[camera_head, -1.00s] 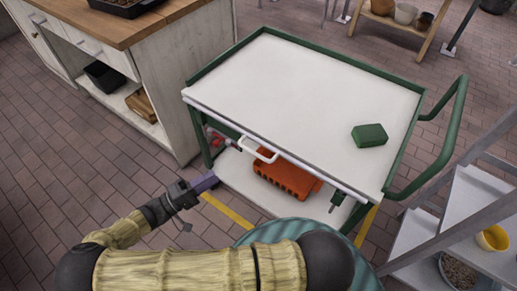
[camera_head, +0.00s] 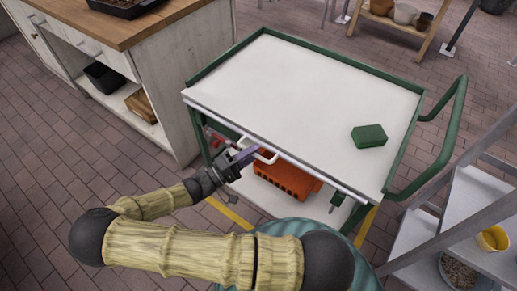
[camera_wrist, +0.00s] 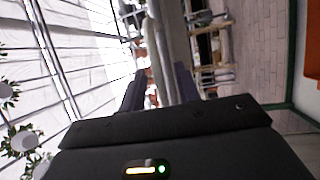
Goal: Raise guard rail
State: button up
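The guard rail (camera_head: 318,175) is a pale bar along the near edge of the green cart, lying low at the level of the white top. A white loop handle (camera_head: 273,157) sticks out from its middle. My gripper (camera_head: 248,155) is at the left part of this handle, with its purple fingers pointing at it. In the wrist view my gripper (camera_wrist: 160,88) has its two fingers apart, and a pale bar (camera_wrist: 157,55) shows between them. I cannot tell whether the fingers touch it.
The cart top (camera_head: 300,90) carries a green block (camera_head: 369,136). An orange crate (camera_head: 285,178) sits on the lower shelf. A wooden-topped cabinet (camera_head: 150,70) stands at left, and metal shelving (camera_head: 450,215) at right. Floor at lower left is clear.

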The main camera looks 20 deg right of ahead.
jog(key=x, duration=0.2)
jog(key=shift+w+d+r, duration=0.1)
jog(key=shift+d, duration=0.2)
grip_shut()
jog(key=shift+r, duration=0.15)
